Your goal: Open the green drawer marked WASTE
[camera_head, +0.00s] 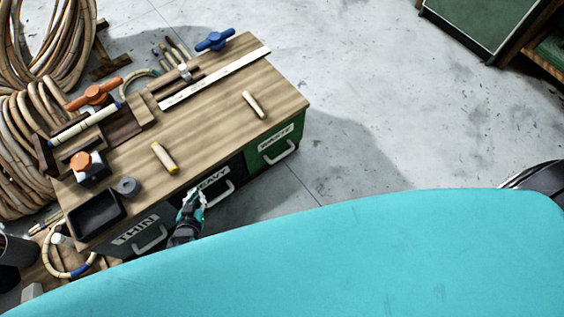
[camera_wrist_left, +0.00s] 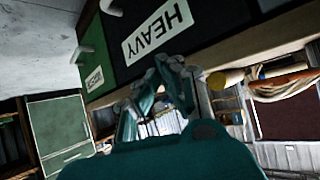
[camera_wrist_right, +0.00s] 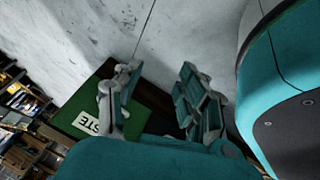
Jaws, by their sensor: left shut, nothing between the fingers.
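The green drawer marked WASTE (camera_head: 275,143) sits flush in the right end of the wooden bench's front, with a pale bar handle (camera_head: 281,155). It also shows in the left wrist view (camera_wrist_left: 93,80) and, partly hidden by a finger, in the right wrist view (camera_wrist_right: 78,112). My left gripper (camera_head: 195,196) is shut and empty, in front of the HEAVY drawer and left of its handle, apart from the green drawer. My right gripper (camera_wrist_right: 158,72) is open, with its left finger overlapping the green drawer's front. The big teal shape hides it in the head view.
The black HEAVY (camera_head: 213,180) and THIN (camera_head: 136,230) drawers adjoin to the left, with projecting handles. The bench top (camera_head: 215,120) holds clamps, a black tray (camera_head: 95,214) and short rods. Bare concrete floor (camera_head: 370,100) lies right of the bench. A green cabinet (camera_head: 480,25) stands at the upper right.

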